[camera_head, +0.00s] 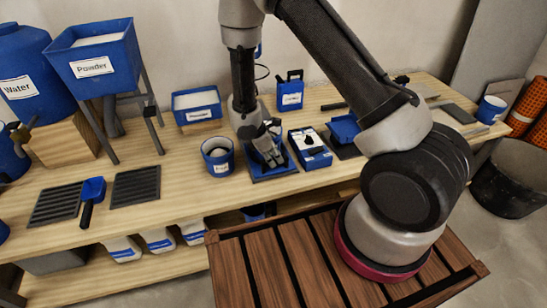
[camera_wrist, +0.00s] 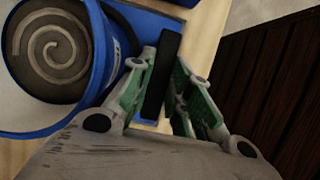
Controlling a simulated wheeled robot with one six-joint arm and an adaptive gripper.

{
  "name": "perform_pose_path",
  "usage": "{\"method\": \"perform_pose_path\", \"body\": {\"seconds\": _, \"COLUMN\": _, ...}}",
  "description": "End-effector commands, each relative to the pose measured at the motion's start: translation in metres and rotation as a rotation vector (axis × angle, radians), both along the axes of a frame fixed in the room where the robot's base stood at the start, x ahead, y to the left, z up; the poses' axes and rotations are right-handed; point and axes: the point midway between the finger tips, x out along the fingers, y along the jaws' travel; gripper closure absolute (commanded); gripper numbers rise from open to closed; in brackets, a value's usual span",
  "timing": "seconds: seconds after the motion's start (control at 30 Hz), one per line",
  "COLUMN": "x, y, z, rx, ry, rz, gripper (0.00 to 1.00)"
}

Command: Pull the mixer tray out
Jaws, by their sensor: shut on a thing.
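The mixer tray (camera_head: 284,171) appears as a low blue tray on the wooden bench, under my gripper in the head view. My gripper (camera_head: 268,152) points down over it and hides much of it. In the wrist view, the green-padded fingers of my gripper (camera_wrist: 165,78) are shut on a black bar-shaped handle (camera_wrist: 160,85), with one finger on each side. A little blue surface (camera_wrist: 147,123) shows below the handle. How the handle joins the tray is hidden.
A blue bucket (camera_head: 218,165) stands close to the left of my gripper; the wrist view shows grey spiral-patterned contents (camera_wrist: 50,48). A blue-and-white box (camera_head: 310,156) stands close on the right. A blue scoop (camera_head: 93,190) lies between dark grooved plates. Bare bench lies in front.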

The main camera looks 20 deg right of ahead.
Motion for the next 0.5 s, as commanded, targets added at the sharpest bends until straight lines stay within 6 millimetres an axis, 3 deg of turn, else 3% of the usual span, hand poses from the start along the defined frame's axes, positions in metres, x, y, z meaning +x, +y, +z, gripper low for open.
{"method": "perform_pose_path", "body": {"seconds": 0.37, "x": 0.0009, "y": 0.0006, "z": 0.0004, "rx": 0.001, "ry": -0.002, "rz": 0.001, "gripper": 1.0}}
{"method": "perform_pose_path", "body": {"seconds": 0.4, "x": 0.0009, "y": 0.0006, "z": 0.0004, "rx": 0.001, "ry": -0.002, "rz": 0.001, "gripper": 0.75}}
{"method": "perform_pose_path", "body": {"seconds": 0.5, "x": 0.0008, "y": 0.0005, "z": 0.0003, "rx": 0.001, "ry": -0.002, "rz": 0.001, "gripper": 0.71}}
